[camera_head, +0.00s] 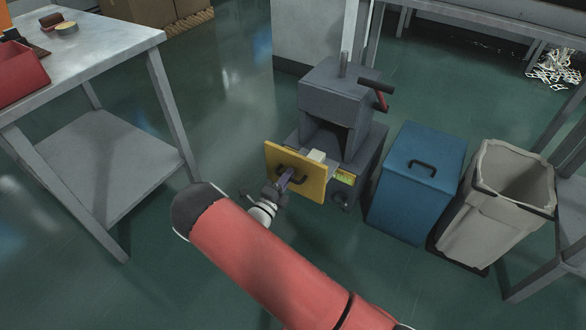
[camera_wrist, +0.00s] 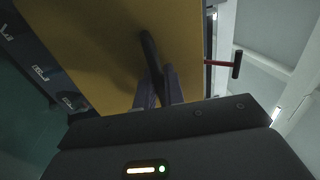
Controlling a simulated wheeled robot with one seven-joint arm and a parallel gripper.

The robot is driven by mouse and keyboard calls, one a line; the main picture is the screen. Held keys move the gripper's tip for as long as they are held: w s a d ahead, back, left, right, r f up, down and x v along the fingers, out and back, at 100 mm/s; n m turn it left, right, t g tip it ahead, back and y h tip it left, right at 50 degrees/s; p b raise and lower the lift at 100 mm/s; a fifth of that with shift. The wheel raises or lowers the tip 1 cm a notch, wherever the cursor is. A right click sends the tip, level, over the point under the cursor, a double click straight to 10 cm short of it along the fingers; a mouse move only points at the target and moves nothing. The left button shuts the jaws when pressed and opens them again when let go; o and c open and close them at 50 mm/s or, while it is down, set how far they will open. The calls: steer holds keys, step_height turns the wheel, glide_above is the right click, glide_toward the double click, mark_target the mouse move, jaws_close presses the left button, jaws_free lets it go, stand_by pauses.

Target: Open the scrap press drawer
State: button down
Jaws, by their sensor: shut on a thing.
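The scrap press (camera_head: 338,105) is a dark grey machine standing on the floor in the middle of the head view. Its drawer has a yellow front (camera_head: 312,182) with a dark handle (camera_head: 296,170). The yellow front stands out from the press body, with a pale block (camera_head: 317,156) showing just behind it. My gripper (camera_head: 284,181) is at the front and shut on the handle. In the wrist view the yellow front (camera_wrist: 105,45) fills the upper middle, and my gripper's fingers (camera_wrist: 158,88) close around the dark handle (camera_wrist: 148,48). The drawer's inside is mostly hidden.
A blue lidded bin (camera_head: 418,180) and a grey lined bin (camera_head: 500,205) stand right of the press. A metal table (camera_head: 105,45) with a red tray (camera_head: 20,75) is at left. The press's red-and-black lever (camera_head: 380,98) sticks out right. Floor between table and press is clear.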

steer(key=shift+s+a, duration=0.15)
steer(key=shift+s, duration=0.1)
steer(key=c, duration=1.9)
jaws_free()
steer(key=v, duration=0.7)
steer(key=shift+s+a+f+b, duration=0.15)
steer(key=shift+s+a+b, duration=0.05)
steer(key=shift+s+b, duration=0.1)
